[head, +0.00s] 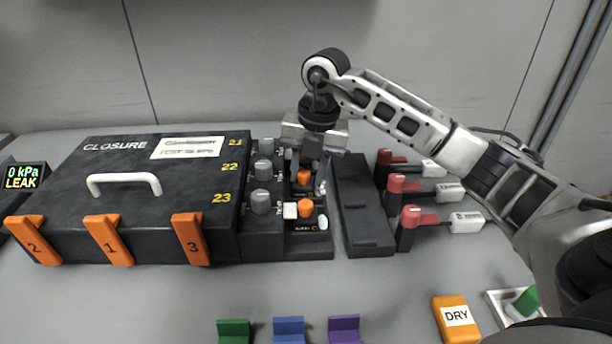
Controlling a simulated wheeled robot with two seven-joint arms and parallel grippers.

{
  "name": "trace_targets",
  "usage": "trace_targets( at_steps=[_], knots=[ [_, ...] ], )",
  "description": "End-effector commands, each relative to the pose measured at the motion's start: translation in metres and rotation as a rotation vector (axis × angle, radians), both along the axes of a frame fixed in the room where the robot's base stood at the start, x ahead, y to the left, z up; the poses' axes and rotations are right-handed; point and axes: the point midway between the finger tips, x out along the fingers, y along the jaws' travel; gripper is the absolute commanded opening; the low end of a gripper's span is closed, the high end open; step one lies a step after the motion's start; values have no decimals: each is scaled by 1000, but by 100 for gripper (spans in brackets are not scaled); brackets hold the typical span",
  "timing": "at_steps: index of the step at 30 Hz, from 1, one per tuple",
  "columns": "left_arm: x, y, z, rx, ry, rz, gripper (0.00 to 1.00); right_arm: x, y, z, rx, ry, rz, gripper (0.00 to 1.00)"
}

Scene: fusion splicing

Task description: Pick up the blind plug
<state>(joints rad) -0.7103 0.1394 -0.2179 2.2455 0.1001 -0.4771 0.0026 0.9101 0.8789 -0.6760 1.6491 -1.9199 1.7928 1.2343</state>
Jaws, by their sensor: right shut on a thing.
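My right gripper (308,182) points down over the narrow black tray right of the closure box. It is shut on a small piece, seemingly the blind plug; an orange knob-like part (304,177) shows between its fingers. The fingers partly hide this piece, and I cannot tell whether it is clear of the tray. A similar orange piece (306,208) stands nearer in the same tray, beside a white block (290,210) and a small white piece (323,222). My left gripper is not in view.
The black closure box (115,195) has orange latches and grey knobs (260,201) along its right side. A black slab (362,215) and several red-handled pieces (409,217) stand to the right. A DRY box (456,318) and coloured blocks (289,328) are in front. The grey table between is clear.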

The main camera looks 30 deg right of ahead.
Motion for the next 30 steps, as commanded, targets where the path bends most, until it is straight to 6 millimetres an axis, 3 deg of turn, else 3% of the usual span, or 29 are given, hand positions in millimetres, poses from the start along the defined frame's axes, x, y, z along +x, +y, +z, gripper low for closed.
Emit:
trace_targets(
  at_steps=[5,9,18,24,30],
  knots=[
    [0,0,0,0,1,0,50,1,0,14,1,-4,1,9],
    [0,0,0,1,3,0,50,-1,3,37,0,-6,3,9],
    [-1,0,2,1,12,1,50,-37,42,96,-2,-8,8,9],
    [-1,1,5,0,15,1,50,-69,77,116,-3,-7,7,9],
    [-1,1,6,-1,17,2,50,-88,97,127,-2,-3,4,9]
  ],
)
